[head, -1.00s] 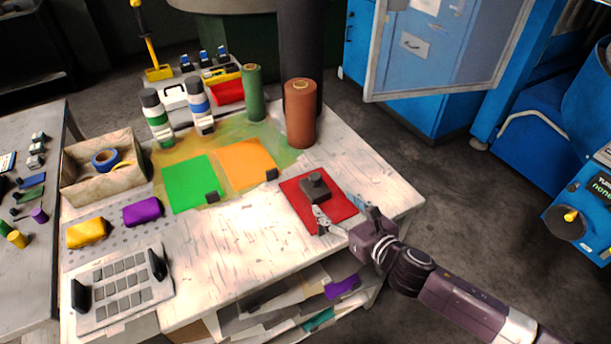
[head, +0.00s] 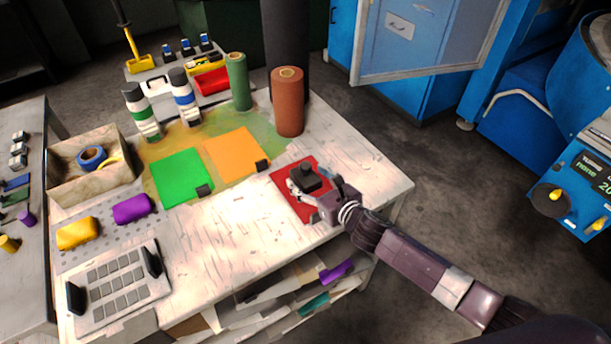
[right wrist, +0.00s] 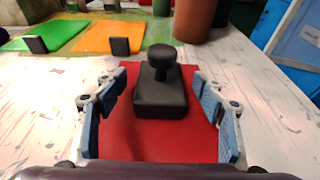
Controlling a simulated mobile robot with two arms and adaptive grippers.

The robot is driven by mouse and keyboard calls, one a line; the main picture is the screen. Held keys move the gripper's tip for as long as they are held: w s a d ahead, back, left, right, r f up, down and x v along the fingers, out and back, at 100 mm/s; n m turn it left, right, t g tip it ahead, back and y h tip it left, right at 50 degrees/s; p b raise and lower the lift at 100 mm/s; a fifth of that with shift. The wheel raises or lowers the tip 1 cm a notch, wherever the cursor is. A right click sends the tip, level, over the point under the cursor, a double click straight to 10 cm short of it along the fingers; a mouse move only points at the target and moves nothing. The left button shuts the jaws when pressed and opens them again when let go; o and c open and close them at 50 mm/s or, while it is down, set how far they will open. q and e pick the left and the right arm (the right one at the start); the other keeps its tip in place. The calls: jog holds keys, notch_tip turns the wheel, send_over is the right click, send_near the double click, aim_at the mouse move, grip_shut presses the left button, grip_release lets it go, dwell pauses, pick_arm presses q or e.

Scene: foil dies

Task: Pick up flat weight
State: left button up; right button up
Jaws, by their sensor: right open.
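The flat weight is a dark block with a round knob on top (head: 307,179). It sits on a red sheet (head: 283,183) near the right side of the white table. It also shows in the right wrist view (right wrist: 160,95), upright on the red sheet (right wrist: 130,135). My right gripper (head: 304,191) is at the near side of the weight. In the right wrist view the right gripper (right wrist: 160,107) is open, with one blue-padded finger on each side, apart from the weight. My left gripper is not in view.
A brown roll (head: 288,105) and a green roll (head: 239,82) stand behind. Green (head: 180,178) and orange (head: 236,151) sheets with small dark blocks lie left of the weight. A keypad-like tray (head: 120,287) is at front left. The table's front middle is clear.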

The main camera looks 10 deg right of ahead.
jog(key=shift+w, duration=0.15)
grip_shut()
jog(key=shift+w+a+r, duration=0.1)
jog(key=shift+w+r, duration=0.05)
jog(key=shift+r, duration=0.05)
dwell(0.4)
